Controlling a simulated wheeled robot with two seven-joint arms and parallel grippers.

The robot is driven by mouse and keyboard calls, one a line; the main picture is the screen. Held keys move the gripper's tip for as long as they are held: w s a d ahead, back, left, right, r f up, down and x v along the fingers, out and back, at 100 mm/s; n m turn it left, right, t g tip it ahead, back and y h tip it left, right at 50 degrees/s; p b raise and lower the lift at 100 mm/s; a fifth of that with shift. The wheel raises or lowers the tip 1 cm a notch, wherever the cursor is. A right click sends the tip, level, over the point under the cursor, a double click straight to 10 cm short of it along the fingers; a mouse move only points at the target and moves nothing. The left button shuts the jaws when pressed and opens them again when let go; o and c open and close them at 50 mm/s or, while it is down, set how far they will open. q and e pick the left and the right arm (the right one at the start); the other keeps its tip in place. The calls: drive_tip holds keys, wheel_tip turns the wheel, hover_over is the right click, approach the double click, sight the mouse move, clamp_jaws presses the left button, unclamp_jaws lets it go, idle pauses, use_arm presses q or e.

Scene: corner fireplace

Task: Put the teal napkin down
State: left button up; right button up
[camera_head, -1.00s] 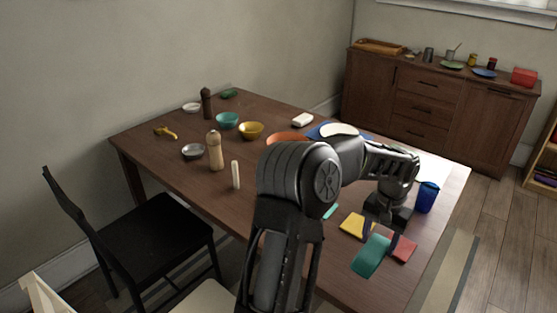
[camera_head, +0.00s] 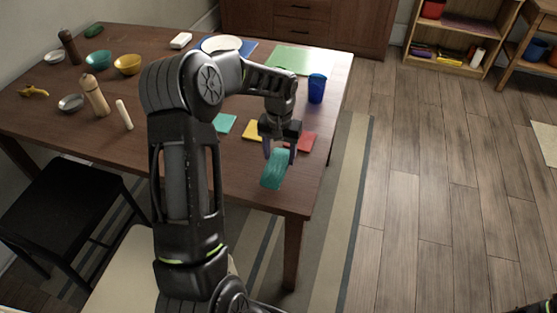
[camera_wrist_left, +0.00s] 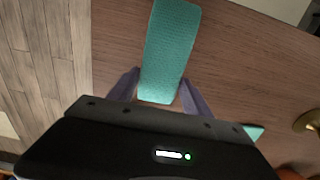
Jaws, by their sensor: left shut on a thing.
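The teal napkin (camera_head: 274,172) is in my left gripper (camera_head: 279,150), which is shut on one end of it. The napkin sticks out from the fingers over the table's front right part; I cannot tell whether it touches the top. In the left wrist view the napkin (camera_wrist_left: 171,42) lies between the two purple-grey fingers (camera_wrist_left: 158,92), with wood behind it. A second teal cloth (camera_head: 225,123) lies flat on the table, left of a yellow napkin (camera_head: 252,130) and a red napkin (camera_head: 306,141). My right gripper is out of view.
The wooden table (camera_head: 238,181) has bare wood at its front edge. A blue cup (camera_head: 317,88) stands right of my left gripper, near a green mat (camera_head: 291,61). Bowls, a pepper mill and a candle stand at the left.

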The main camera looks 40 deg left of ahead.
sight(280, 155)
use_arm(q)
wheel_tip(280, 155, down, 4)
drive_tip(key=shift+r+p, duration=0.2)
drive_tip(key=shift+p, duration=0.1)
drive_tip(key=shift+f, duration=0.15)
drive_tip(key=o, duration=1.3)
drive_tip(key=shift+o, duration=0.2)
drive_tip(key=shift+r, duration=0.4)
wheel_tip(280, 155, up, 12)
drive_tip(key=shift+f+b, duration=0.25)
drive_tip(key=shift+b, duration=0.6)
